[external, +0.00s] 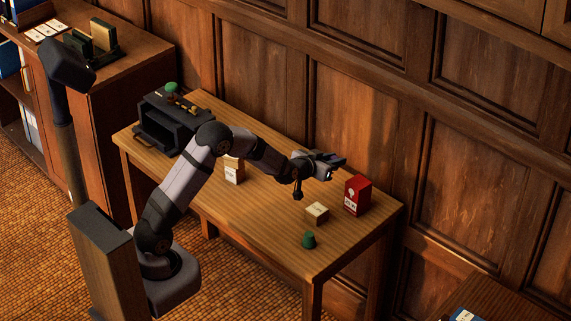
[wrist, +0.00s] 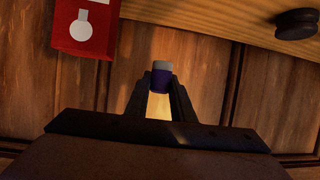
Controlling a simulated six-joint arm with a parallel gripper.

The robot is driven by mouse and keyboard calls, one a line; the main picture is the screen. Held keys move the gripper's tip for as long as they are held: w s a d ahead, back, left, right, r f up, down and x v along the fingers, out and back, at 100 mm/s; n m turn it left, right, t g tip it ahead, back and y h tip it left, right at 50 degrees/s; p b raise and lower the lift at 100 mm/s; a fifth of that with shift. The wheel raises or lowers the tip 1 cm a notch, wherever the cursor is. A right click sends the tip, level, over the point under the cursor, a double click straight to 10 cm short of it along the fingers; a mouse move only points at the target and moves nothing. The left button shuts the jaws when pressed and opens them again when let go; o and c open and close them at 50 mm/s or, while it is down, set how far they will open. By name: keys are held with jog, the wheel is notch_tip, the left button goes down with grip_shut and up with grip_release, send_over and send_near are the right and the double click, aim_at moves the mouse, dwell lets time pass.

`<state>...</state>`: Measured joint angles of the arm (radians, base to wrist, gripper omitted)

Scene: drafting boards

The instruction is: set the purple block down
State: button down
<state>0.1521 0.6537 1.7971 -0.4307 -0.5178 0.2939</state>
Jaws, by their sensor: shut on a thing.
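The purple block (wrist: 161,80) shows in the wrist view between the fingertips of my gripper (wrist: 160,88). It is purple with a pale grey end. My gripper is shut on it. In the external view my gripper (external: 336,161) is raised above the back right part of the wooden table (external: 270,229), near the panelled wall. I cannot clearly make out the block in that view.
A red box (external: 357,194) stands at the table's right end, near my gripper. A beige box (external: 316,212) and a green piece (external: 308,240) are in front of it. A white box (external: 234,172) and a dark case (external: 171,121) stand farther left. The table's front middle is clear.

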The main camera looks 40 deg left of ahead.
aim_at(333, 195)
jog(key=shift+d, duration=0.25)
jog(key=shift+f+p, duration=0.3)
jog(key=shift+f, duration=4.75)
jog(key=shift+f, duration=0.1)
jog(key=shift+f, duration=0.15)
jog(key=c, duration=1.5)
grip_release()
jog(key=shift+c, duration=0.2)
jog(key=shift+r, duration=0.25)
jog(key=shift+s+r, duration=0.1)
jog(key=b+v, duration=0.1)
jog(key=v, duration=1.1)
